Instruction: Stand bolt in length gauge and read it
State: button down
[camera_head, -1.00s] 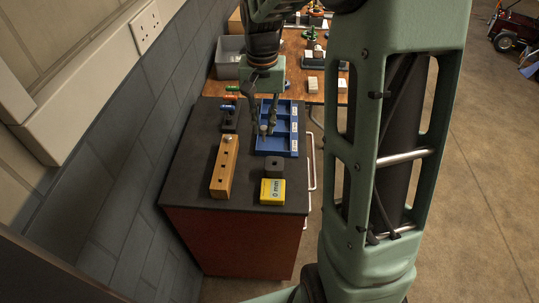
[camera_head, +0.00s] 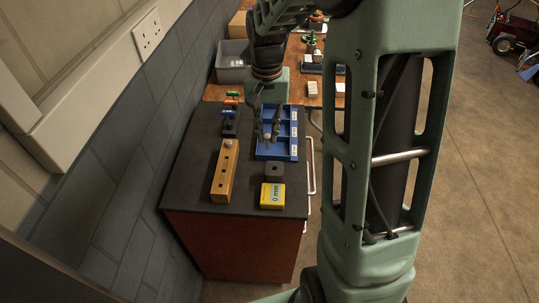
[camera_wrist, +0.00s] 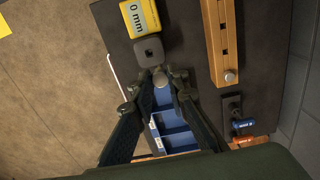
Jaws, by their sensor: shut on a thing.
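My gripper (camera_head: 267,137) is low over the blue tray (camera_head: 294,150), its fingers pointing down. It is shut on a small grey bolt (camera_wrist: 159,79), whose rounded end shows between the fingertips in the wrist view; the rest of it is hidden. The length gauge is a dark grey block (camera_head: 274,171) with a hole in its top, beside a yellow readout (camera_head: 273,195) that shows 0 mm. In the wrist view the gauge block (camera_wrist: 149,50) lies just beyond my fingertips, apart from them. The gauge hole looks empty.
A wooden block (camera_head: 222,178) with several holes stands left of the gauge, with a grey bolt (camera_head: 228,143) in its far end. Coloured-handled tools (camera_head: 229,112) stand in a dark holder behind it. A wall bounds the left. The dark bench top is clear around the gauge.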

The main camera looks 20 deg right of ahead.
notch_tip(320, 180, down, 6)
jog(key=s+d+b, duration=0.1)
jog(key=shift+d+r+b, duration=0.15)
jog(key=shift+d+b, duration=0.2)
dwell(0.4)
jog(key=shift+f+b, duration=2.05)
jog(key=shift+f, duration=0.7)
dwell(1.1)
jog(key=c, duration=1.8)
grip_release()
jog(key=shift+r, duration=0.1)
notch_tip(320, 180, up, 12)
